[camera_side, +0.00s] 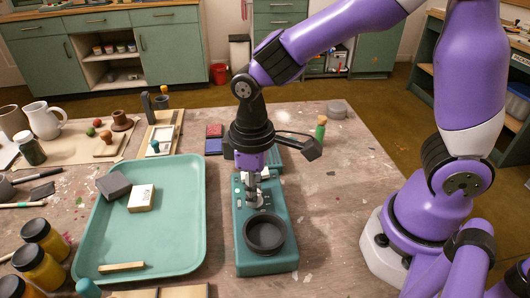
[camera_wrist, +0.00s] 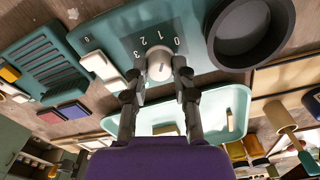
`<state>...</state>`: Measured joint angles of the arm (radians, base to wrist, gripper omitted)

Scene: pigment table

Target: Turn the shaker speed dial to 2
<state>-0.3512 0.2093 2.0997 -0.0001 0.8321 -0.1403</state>
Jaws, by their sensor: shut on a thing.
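The shaker (camera_side: 242,262) is a teal box with a round black cup (camera_side: 265,236) on its near end. In the wrist view its speed dial (camera_wrist: 160,66) is a pale round knob beside the printed numbers 0, 1, 2 and 3 on the teal top (camera_wrist: 100,35). My gripper (camera_wrist: 160,72) points down at the shaker, with one dark finger on each side of the dial, shut on it. I cannot tell for sure which number the dial's mark points to. In the side view my gripper (camera_side: 252,192) is over the shaker's middle and mostly hides the dial.
The black cup (camera_wrist: 240,38) is close to the dial on the right in the wrist view. A teal tray (camera_side: 190,240) with a dark block (camera_side: 114,185) and a pale block (camera_side: 141,198) lies left of the shaker.

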